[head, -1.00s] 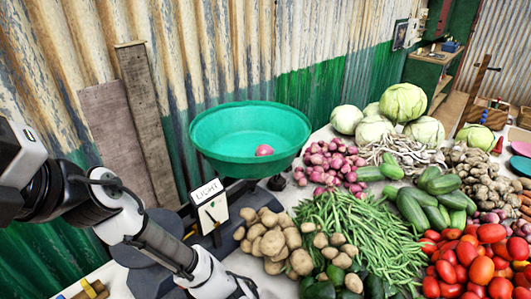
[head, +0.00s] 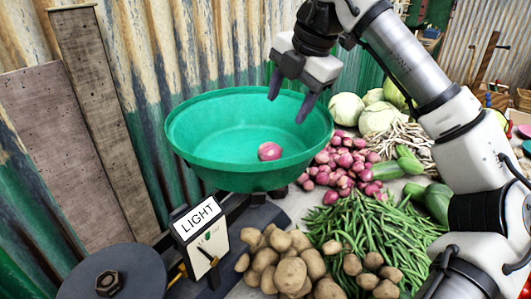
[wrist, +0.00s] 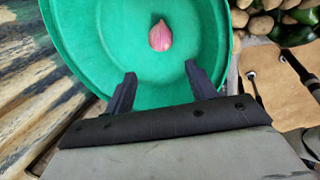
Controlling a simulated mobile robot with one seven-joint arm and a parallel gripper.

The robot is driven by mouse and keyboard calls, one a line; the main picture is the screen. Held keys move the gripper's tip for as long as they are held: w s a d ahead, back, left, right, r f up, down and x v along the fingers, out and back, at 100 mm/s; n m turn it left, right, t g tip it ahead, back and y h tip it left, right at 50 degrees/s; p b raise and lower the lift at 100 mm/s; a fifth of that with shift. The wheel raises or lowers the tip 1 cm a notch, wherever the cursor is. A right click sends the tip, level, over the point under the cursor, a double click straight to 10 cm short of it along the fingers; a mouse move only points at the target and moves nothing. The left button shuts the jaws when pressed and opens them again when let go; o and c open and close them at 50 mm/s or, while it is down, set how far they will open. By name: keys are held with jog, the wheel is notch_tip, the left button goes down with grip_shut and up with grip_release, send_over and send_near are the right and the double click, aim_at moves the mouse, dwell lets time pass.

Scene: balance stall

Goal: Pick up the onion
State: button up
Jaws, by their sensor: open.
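A single pink-red onion (head: 269,151) lies inside the green basin (head: 195,158) of the scale, near the basin's right half in the head view. My gripper (head: 288,98) hangs above the basin's far right rim with its fingers apart and nothing between them. In the wrist view the onion (wrist: 160,36) lies on the basin floor (wrist: 105,45) beyond the open fingertips (wrist: 158,82), roughly centred between them. The gripper does not touch the onion.
A heap of similar red onions (head: 345,165) lies right of the basin. Potatoes (head: 285,262), green beans (head: 375,235) and cabbages (head: 347,108) cover the table. A scale sign reading "LIGHT" (head: 197,220) stands in front of the basin. Boards lean on the corrugated wall.

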aim_at(272, 146)
jog(key=x, duration=0.5)
jog(key=p+x, duration=0.1)
jog(key=x, duration=0.2)
jog(key=shift+d+f, duration=0.2)
jog(key=shift+d, duration=0.05)
jog(key=shift+w+p+x, duration=0.2)
jog(key=shift+p+x, duration=0.6)
jog(key=shift+x, duration=1.85)
jog(key=shift+a, duration=0.1)
jog(key=shift+c, duration=0.5)
jog(key=shift+r, duration=0.1)
jog(key=c, duration=0.7)
